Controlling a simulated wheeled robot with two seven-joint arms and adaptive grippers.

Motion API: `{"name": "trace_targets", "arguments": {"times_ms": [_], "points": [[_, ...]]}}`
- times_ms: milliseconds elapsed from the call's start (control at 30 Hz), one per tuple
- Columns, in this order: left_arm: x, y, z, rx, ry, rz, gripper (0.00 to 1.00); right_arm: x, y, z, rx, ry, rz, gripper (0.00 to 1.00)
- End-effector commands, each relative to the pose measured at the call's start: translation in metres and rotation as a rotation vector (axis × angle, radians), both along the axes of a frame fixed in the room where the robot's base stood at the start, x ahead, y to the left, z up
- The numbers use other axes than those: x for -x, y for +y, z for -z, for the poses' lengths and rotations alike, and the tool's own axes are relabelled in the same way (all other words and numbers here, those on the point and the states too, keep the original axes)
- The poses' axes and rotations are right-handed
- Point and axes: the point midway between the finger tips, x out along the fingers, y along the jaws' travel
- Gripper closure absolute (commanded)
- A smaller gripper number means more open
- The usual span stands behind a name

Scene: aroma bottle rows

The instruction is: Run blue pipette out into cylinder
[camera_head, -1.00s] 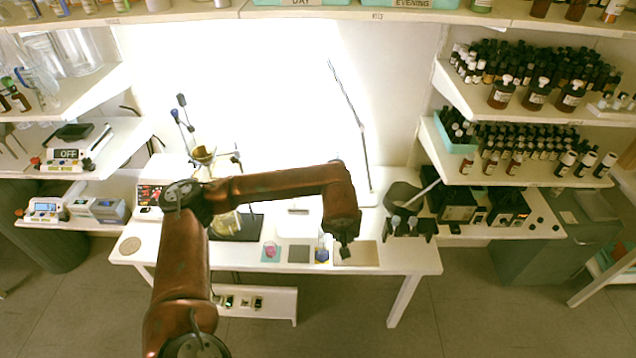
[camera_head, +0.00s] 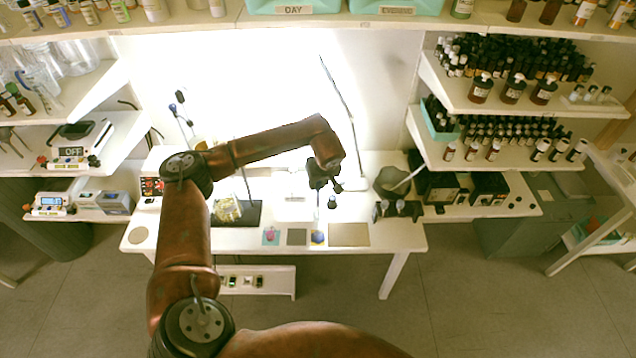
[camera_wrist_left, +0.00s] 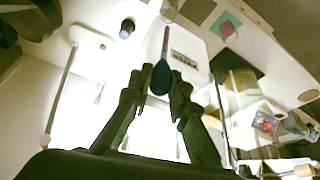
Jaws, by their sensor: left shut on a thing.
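My left gripper (camera_head: 320,184) is above the middle of the table (camera_head: 210,240), jaws down. In the left wrist view its fingertips (camera_wrist_left: 160,84) are shut on the dark blue bulb of the blue pipette (camera_wrist_left: 159,79). The pipette's thin stem points away from the jaws, and in the head view it hangs below them. A small clear vessel with blue at its base (camera_head: 318,238), perhaps the cylinder, stands near the table's front edge, below the gripper. A clear vessel also shows at the top of the left wrist view (camera_wrist_left: 169,11). The pipette tip looks apart from it.
A pink item on a teal mat (camera_head: 271,236), a grey mat (camera_head: 297,237) and a tan mat (camera_head: 349,235) line the front edge. A yellowish vessel (camera_head: 228,210) stands left, on a dark base. A dark pipette stand (camera_head: 396,210) is right. A thin pole (camera_head: 340,105) rises behind.

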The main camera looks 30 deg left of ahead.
Motion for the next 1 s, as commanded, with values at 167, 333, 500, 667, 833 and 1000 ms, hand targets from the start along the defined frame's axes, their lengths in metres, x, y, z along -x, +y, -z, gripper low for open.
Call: {"name": "trace_targets", "arguments": {"times_ms": [167, 333, 500, 667, 833, 1000], "points": [[0.000, 0.000, 0.003, -0.002, 0.000, 0.001, 0.90, 0.006, 0.007, 0.005, -0.007, 0.008, 0.004, 0.60], [0.000, 0.000, 0.012, -0.002, 0.000, 0.001, 0.90, 0.008, 0.008, 0.011, -0.008, 0.010, 0.004, 0.60], [0.000, 0.000, 0.023, -0.001, 0.000, 0.001, 0.90, 0.008, 0.006, 0.019, -0.006, 0.011, 0.004, 0.60], [0.000, 0.000, 0.033, -0.001, 0.000, 0.001, 0.90, 0.009, 0.003, 0.025, -0.003, 0.012, 0.003, 0.60], [0.000, 0.000, 0.039, -0.001, 0.000, 0.001, 0.90, 0.008, 0.000, 0.028, 0.000, 0.012, 0.001, 0.60], [0.000, 0.000, 0.040, -0.001, 0.000, 0.001, 0.90, 0.008, -0.002, 0.028, 0.001, 0.011, 0.000, 0.60]]}}
